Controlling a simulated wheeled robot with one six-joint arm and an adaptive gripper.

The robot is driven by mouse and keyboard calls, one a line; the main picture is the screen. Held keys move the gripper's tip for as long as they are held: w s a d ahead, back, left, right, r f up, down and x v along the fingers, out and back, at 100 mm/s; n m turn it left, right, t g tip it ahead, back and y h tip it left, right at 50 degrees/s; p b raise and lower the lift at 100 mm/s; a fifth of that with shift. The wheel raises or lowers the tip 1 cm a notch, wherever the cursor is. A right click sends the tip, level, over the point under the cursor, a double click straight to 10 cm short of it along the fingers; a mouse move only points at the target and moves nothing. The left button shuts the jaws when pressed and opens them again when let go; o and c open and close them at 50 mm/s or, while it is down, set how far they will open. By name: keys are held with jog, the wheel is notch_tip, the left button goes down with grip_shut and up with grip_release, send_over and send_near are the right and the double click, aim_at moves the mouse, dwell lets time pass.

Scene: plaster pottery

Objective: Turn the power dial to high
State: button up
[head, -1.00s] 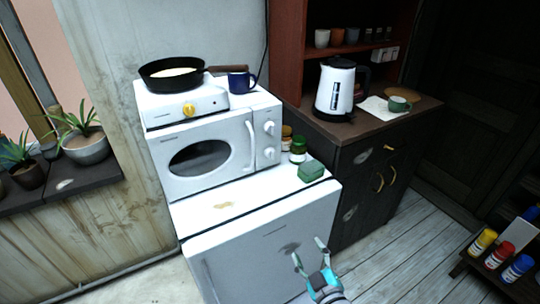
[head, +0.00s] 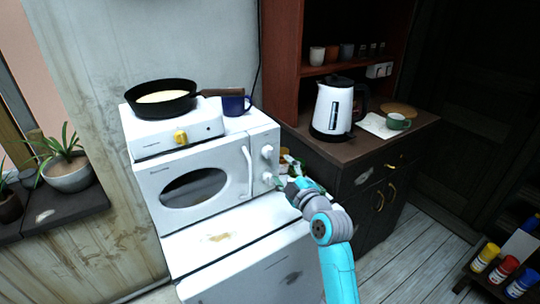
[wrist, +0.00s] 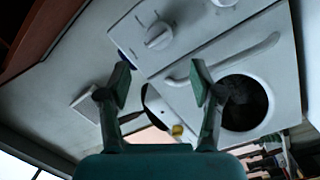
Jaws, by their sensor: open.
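The white microwave (head: 205,185) has two white round dials at its right side, an upper dial (head: 267,151) and a lower dial (head: 267,178). No readable label shows which is the power dial. In the wrist view, the picture is turned over, with the upper dial (wrist: 158,36) beyond the fingertips and the lower dial (wrist: 224,3) cut by the top edge. My gripper (head: 284,171) is open and empty, just right of the dials in the head view. In the wrist view, my gripper (wrist: 160,83) shows spread fingers with nothing between them touching a dial.
The microwave's door handle (head: 247,171) stands out left of the dials. A hot plate (head: 150,140) with a yellow knob (head: 180,137) and a black pan (head: 160,103) sits on top, beside a blue mug (head: 236,106). A kettle (head: 333,108) stands on the cabinet at right.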

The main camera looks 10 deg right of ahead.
aim_at(270, 155)
jog(key=w, duration=0.3)
jog(key=w+a, duration=0.1)
jog(key=w, duration=0.4)
jog(key=shift+w+a, duration=0.35)
jog(key=c, duration=1.1)
jog(key=shift+c, duration=0.2)
